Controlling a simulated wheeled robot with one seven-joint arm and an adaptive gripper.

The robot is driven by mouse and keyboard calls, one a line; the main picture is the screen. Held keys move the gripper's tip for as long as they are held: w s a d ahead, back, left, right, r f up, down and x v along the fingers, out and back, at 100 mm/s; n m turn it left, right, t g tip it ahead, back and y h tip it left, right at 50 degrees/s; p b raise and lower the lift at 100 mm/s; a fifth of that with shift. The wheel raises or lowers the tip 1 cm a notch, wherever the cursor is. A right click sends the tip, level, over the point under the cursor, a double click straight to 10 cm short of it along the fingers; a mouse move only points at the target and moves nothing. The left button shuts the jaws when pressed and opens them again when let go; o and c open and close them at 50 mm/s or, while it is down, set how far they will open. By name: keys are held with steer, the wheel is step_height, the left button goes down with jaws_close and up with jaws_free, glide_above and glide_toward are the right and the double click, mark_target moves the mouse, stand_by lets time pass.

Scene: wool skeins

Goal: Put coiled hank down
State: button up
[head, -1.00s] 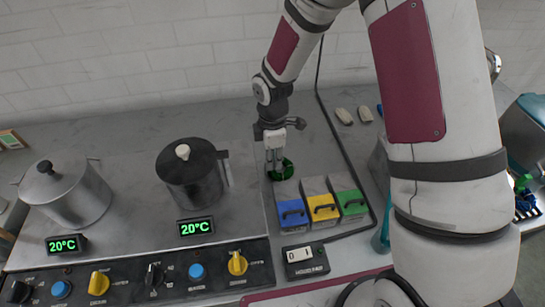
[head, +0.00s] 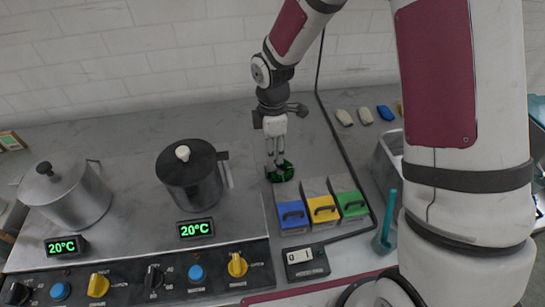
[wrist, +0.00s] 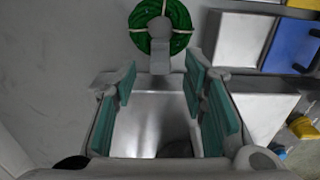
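The coiled hank (head: 281,173) is a dark green ring lying on the grey counter, just behind the lidded boxes. In the wrist view the green hank (wrist: 178,14) shows at the top, beyond the fingers, with a grey piece across its middle and near side that I cannot identify. My gripper (head: 276,160) is right above the hank in the head view, pointing down. In the wrist view my gripper (wrist: 160,92) has its teal pads apart with nothing between them. Whether a fingertip still touches the hank is hard to tell.
Boxes with blue (head: 292,214), yellow (head: 322,209) and green (head: 352,204) fronts stand close in front of the hank. A dark pot (head: 190,184) and a steel pot (head: 66,197) stand to the left. A small counter display (head: 306,262) sits in front.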

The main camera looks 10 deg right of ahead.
step_height(320, 180, up, 8)
steer(key=shift+f, duration=0.15)
